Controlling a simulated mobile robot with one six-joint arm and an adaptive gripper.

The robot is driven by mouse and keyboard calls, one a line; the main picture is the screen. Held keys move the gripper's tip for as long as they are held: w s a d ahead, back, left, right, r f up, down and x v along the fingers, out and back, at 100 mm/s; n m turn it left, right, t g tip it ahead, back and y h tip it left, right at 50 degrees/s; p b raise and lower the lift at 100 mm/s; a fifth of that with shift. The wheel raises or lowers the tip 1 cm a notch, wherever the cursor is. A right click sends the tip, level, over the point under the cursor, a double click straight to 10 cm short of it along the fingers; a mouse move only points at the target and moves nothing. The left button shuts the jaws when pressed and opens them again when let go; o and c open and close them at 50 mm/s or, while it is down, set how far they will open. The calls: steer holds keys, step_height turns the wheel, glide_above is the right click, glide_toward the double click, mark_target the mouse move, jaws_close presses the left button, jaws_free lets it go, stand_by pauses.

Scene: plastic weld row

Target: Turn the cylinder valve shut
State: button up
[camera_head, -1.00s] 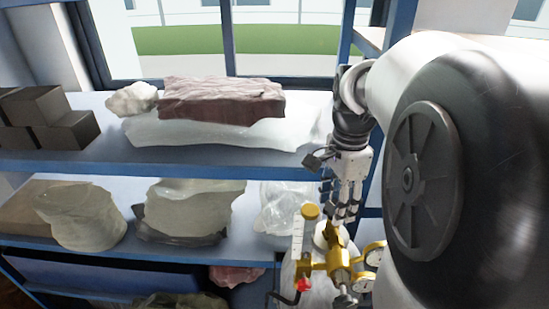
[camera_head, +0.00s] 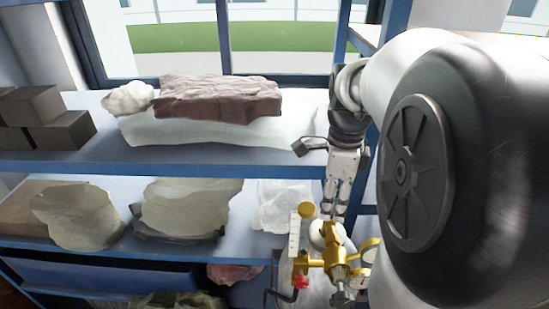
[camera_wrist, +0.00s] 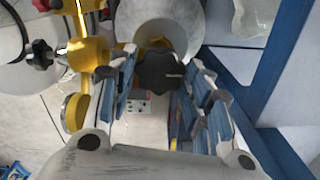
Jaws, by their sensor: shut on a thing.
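The cylinder valve's black lobed handwheel (camera_wrist: 160,70) shows in the middle of the wrist view. My gripper (camera_wrist: 158,84) has its blue-padded fingers on either side of it, shut on it. In the head view my gripper (camera_head: 334,208) points down from above onto the top of the cylinder, and its fingers hide the handwheel there. A yellow brass regulator (camera_head: 336,252) with round gauges sits just in front of and below the fingers; its brass body also shows at the upper left of the wrist view (camera_wrist: 88,50). The pale cylinder below is mostly hidden.
A blue shelf (camera_head: 215,160) to the left holds wrapped bundles and dark blocks (camera_head: 62,130). A red knob (camera_head: 301,282) and dark hose are close to the regulator. A blue upright (camera_wrist: 272,60) stands close on the right in the wrist view.

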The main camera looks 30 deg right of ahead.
mark_target(333, 205)
stand_by(0.3)
steer(key=o, duration=0.8)
steer(key=shift+o, duration=1.3)
steer(key=shift+w+r, duration=0.1)
steer(key=shift+r, duration=0.3)
step_height(333, 205, up, 11)
steer(key=shift+r, duration=0.1)
